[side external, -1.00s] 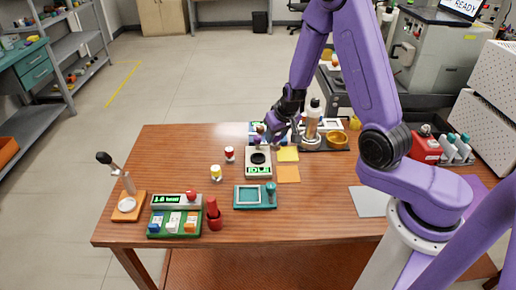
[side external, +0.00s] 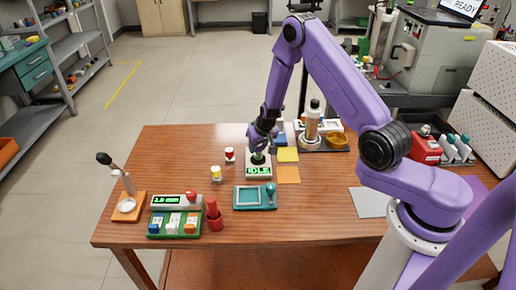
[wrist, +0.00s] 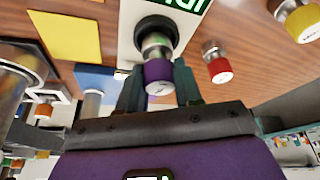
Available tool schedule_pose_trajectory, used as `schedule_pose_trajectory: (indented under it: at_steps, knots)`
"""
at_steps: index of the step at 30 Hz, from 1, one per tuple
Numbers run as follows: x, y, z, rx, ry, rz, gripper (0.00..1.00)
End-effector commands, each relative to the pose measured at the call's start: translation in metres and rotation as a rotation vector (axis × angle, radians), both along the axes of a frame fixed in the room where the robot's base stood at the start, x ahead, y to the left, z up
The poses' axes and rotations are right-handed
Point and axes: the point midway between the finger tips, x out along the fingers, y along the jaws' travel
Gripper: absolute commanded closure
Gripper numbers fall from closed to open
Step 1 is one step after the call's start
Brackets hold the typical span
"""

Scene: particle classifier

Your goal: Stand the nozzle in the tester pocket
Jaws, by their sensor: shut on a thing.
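The tester is a pale box (side external: 248,172) with a green display that reads IDLE and a round black pocket, which shows in the wrist view (wrist: 141,25). My gripper (side external: 258,152) is above the pocket, pointing down. In the wrist view my gripper (wrist: 157,78) is shut on the nozzle (wrist: 157,72), a short silver piece with a purple band. The nozzle's silver end is at the black pocket ring, in line with it. I cannot tell how deep it sits. In the side view the gripper hides the nozzle.
A red-capped vial (side external: 230,154) and a yellow-capped vial (side external: 216,173) stand left of the tester. A teal tray (side external: 240,208) lies in front. Yellow (side external: 288,154) and orange (side external: 288,174) squares lie to the right.

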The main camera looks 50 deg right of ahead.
Motion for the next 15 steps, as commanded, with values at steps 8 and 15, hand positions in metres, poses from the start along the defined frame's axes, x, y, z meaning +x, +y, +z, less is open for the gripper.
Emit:
schedule_pose_trajectory:
  at_steps: [8, 15]
  knots:
    - [0.0005, 0.0001, -0.0113, 0.001, -0.003, 0.001, 0.98]
    - [0.0001, 0.0, -0.0137, 0.001, -0.002, 0.001, 0.98]
